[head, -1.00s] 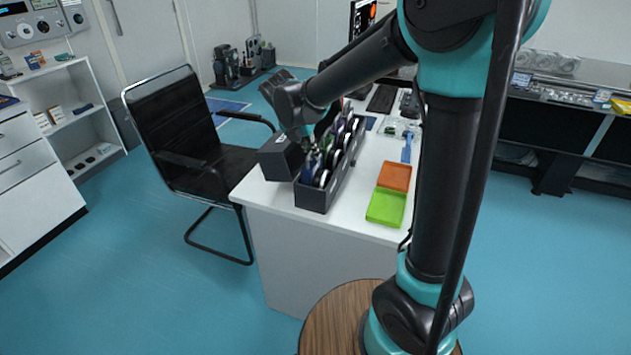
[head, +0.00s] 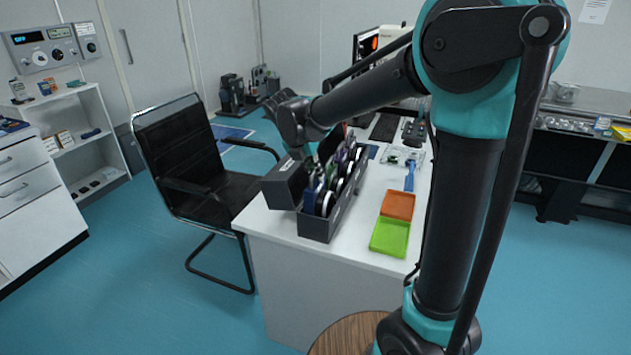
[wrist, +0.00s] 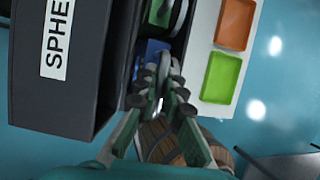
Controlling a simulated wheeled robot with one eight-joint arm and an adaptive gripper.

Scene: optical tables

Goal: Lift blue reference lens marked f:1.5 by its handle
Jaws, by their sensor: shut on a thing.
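The blue reference lens (head: 311,194) stands at the near end of the dark lens case (head: 333,223), among several other lenses. In the wrist view, a blue part (wrist: 150,50) shows just beyond the fingertips. My gripper (wrist: 160,82) is shut on the lens's handle, which the fingers mostly cover. The f:1.5 marking is not readable. I cannot tell whether the lens is clear of its slot.
The open case lid (wrist: 68,60), with a label reading "SPHE", stands left of the lenses. A green tray (head: 390,238) and an orange tray (head: 398,205) lie right of the case on the white table (head: 350,250). A black chair (head: 190,150) stands at left.

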